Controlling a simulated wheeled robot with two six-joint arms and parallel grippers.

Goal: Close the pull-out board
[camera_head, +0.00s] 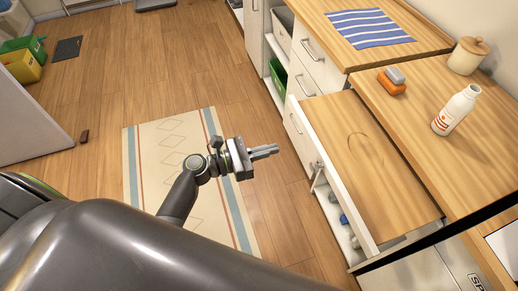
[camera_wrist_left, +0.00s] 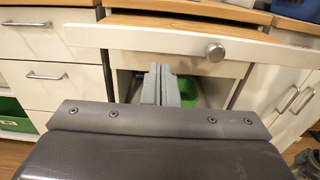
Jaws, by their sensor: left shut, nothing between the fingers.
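The pull-out board (camera_head: 375,165) is a wooden slab with a white front, standing out from the cabinet under the countertop. In the left wrist view its white front (camera_wrist_left: 150,38) crosses the upper picture, with a round metal knob (camera_wrist_left: 215,52) right of the fingers. My left gripper (camera_head: 277,150) is shut and empty, in front of the board's white front with a gap seen in the head view. In the left wrist view the fingertips (camera_wrist_left: 160,67) appear just below the front, left of the knob. My right gripper is not in view.
White drawers (camera_head: 308,50) stand beyond the board. A patterned rug (camera_head: 165,160) lies on the open wooden floor.

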